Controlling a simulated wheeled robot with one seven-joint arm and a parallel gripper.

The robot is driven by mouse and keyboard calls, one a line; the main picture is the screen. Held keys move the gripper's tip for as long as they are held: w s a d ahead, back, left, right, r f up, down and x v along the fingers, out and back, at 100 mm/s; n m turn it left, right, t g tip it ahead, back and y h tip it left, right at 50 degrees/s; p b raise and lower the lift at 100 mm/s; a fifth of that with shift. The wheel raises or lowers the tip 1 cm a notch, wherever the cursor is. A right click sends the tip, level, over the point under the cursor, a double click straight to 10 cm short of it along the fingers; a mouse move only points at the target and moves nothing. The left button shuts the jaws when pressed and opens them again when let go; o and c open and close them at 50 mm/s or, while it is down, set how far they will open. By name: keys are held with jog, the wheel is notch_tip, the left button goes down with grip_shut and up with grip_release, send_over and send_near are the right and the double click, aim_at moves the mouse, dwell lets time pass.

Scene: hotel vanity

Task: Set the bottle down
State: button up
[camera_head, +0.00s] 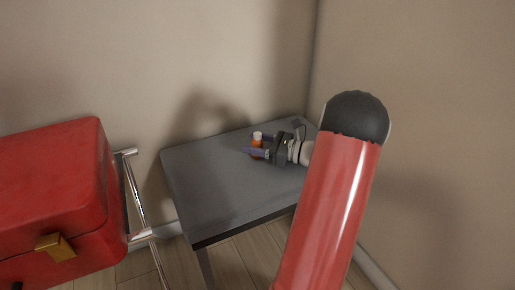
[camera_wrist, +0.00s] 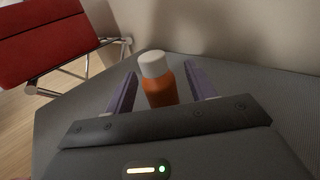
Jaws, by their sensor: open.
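An orange bottle with a white cap (camera_head: 257,140) stands upright on the grey table (camera_head: 205,180), towards its back edge. The bottle (camera_wrist: 160,88) also shows in the wrist view, between the two purple fingers of my gripper (camera_wrist: 160,85). The fingers are open, with a gap visible on each side of the bottle. In the head view my gripper (camera_head: 254,147) reaches in from the right, low over the table. The bottle's base is hidden behind the gripper body in the wrist view.
A red case (camera_head: 50,190) with a gold latch sits at the left, beside a chrome metal frame (camera_head: 140,195). Walls close in the table's back and right. The table's left and front parts are clear.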

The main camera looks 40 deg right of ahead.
jog(key=shift+x, duration=0.75)
jog(key=c, duration=1.1)
